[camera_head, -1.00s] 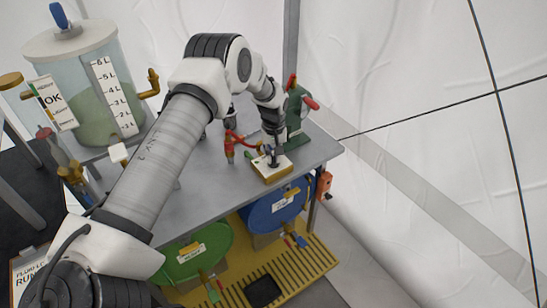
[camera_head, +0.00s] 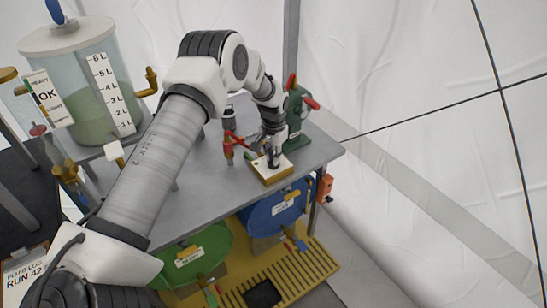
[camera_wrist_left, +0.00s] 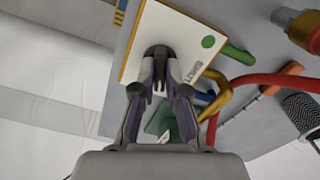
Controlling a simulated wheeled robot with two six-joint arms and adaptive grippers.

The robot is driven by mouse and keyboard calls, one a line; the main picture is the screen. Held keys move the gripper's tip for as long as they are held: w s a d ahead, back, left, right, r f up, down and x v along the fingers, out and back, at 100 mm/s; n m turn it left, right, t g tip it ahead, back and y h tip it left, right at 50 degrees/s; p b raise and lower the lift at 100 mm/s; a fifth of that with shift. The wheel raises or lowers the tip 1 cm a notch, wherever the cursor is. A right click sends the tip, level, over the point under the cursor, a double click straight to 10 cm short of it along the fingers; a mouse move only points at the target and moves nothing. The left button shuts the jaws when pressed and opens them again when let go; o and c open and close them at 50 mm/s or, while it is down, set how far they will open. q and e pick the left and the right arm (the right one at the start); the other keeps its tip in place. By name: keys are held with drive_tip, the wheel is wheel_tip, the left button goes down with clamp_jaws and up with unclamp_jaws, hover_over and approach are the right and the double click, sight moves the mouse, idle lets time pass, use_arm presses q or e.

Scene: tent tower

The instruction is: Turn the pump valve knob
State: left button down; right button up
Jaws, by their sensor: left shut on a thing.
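The pump valve knob (camera_wrist_left: 158,50) is black and stands on a white plate (camera_wrist_left: 188,42) with a green dot, in the left wrist view. In the head view the plate tops a yellow-sided box (camera_head: 275,178) at the table's right front corner. My left gripper (camera_head: 272,158) reaches down over this box. In the left wrist view its two fingers (camera_wrist_left: 160,80) are shut on the knob, one on each side. In the head view the gripper mostly hides the knob. My right gripper is in neither view.
A green pump-like device (camera_head: 296,115) with red handles stands close behind the box. A red valve (camera_head: 230,150) is left of it. A clear tank (camera_head: 90,85) holds green liquid at the left. Blue (camera_head: 275,212) and green (camera_head: 195,258) drums sit below the table.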

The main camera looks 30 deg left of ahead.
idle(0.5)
use_arm(q)
drive_tip(key=c, duration=1.2)
unclamp_jaws()
drive_tip(key=shift+r, duration=0.1)
wheel_tip(320, 180, up, 12)
